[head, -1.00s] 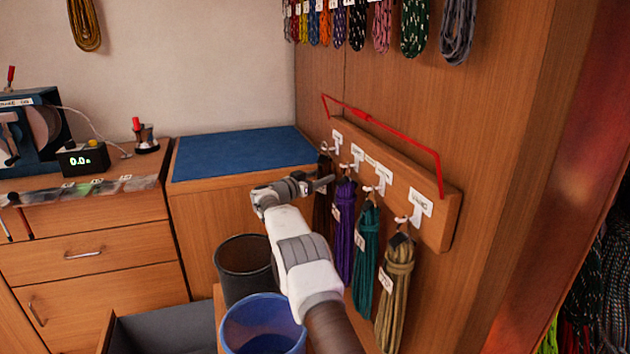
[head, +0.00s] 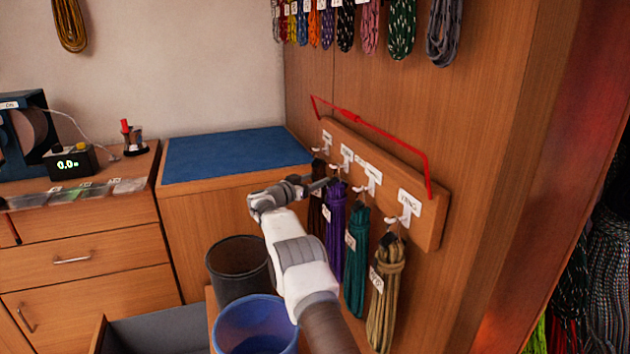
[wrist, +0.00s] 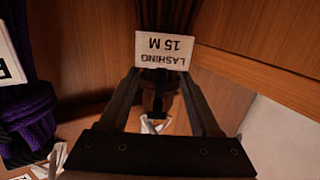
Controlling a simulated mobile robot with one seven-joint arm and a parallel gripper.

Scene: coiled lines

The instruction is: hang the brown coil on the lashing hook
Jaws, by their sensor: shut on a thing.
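The brown coil (head: 316,212) is at the far left of the row of coils in the head view, partly hidden by my gripper (head: 324,184). A dark loop shows between the fingers. The leftmost hook (head: 323,149) of the board is close above the coil; its label is too small to read. A white hook (wrist: 154,126) shows near the loop in the wrist view. I cannot tell whether they touch.
Purple (head: 335,222), teal (head: 356,270) and olive (head: 386,295) coils hang to the right, the purple one close to my gripper. A black bin (head: 238,270) and a blue bin (head: 256,325) stand below.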

